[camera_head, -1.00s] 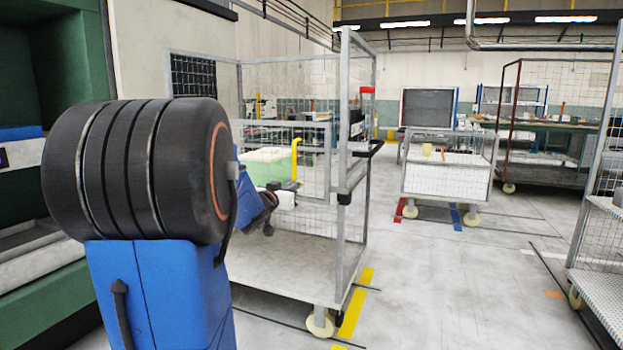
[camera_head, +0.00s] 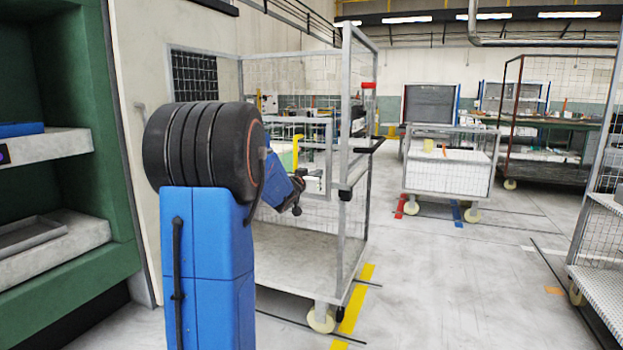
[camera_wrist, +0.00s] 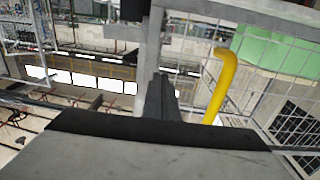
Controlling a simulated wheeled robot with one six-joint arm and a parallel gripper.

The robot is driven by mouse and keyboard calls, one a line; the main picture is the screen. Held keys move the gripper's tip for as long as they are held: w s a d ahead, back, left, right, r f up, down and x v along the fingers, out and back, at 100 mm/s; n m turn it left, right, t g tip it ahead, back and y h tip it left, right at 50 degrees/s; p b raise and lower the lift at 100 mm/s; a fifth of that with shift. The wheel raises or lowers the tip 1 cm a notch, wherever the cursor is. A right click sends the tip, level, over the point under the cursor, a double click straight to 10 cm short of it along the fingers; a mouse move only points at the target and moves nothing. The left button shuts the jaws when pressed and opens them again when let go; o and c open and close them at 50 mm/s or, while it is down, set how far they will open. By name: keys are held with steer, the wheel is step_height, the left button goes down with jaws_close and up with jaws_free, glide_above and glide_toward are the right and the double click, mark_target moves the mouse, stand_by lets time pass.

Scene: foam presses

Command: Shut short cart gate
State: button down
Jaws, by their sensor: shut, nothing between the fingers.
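A grey mesh cart (camera_head: 343,252) stands in the middle of the head view. A short mesh gate (camera_head: 327,130) with a grey frame and a bent yellow handle (camera_head: 297,150) shows at its side, partly hidden by my arm. In the wrist view the yellow handle (camera_wrist: 222,85) stands just right of my gripper (camera_wrist: 160,95), apart from the fingers in the picture. The fingers are shut and empty, in front of a grey frame post. In the head view my gripper (camera_head: 313,182) is small, beside the gate. Whether it touches the gate I cannot tell.
A green box (camera_wrist: 275,50) is behind the mesh in the wrist view. A green press (camera_head: 105,255) stands at the left. A second mesh cart (camera_head: 450,165) stands farther back, and a shelf cart (camera_head: 605,240) at the right. The floor between them is clear.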

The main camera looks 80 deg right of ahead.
steer(key=shift+x, duration=0.9)
